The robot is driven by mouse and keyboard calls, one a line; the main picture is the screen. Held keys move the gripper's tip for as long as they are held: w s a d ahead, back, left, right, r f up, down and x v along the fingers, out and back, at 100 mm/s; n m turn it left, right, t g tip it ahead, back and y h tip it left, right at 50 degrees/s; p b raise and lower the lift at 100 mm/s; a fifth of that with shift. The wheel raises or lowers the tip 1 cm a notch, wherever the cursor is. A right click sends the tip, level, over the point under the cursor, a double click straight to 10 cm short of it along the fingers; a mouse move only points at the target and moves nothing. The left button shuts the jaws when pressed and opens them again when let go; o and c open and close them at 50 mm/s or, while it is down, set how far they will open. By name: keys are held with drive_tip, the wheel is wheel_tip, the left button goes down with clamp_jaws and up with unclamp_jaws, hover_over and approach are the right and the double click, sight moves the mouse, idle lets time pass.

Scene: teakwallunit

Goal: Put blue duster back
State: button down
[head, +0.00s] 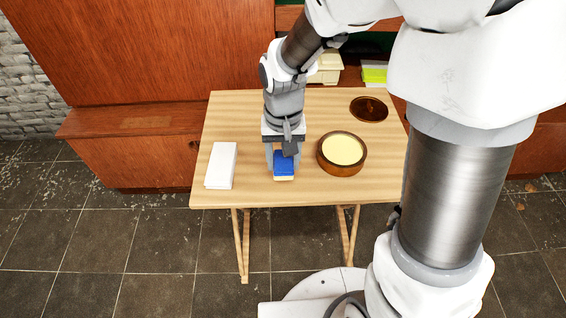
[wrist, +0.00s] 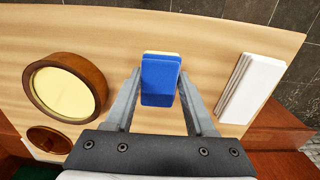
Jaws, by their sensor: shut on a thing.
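The blue duster (head: 284,163) is a small block with a blue top and a pale yellowish layer under it. It is at the middle of the light wooden table, near the front edge, in the head view. It also shows in the wrist view (wrist: 160,82) between the finger ends. My gripper (head: 284,157) points down over the table and is shut on the duster, one finger on each side. In the head view the gripper hides the duster's far part. I cannot tell whether the duster touches the tabletop.
On the table (head: 255,112), a round wooden bowl (head: 342,153) with a cream inside stands right of the duster. A dark round lid (head: 369,109) lies behind it. A white stack (head: 221,165) lies to the left. A wooden wall unit (head: 130,150) stands behind, with items on its shelf.

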drive_tip(key=shift+f, duration=0.95)
drive_tip(key=shift+c, duration=1.2)
unclamp_jaws()
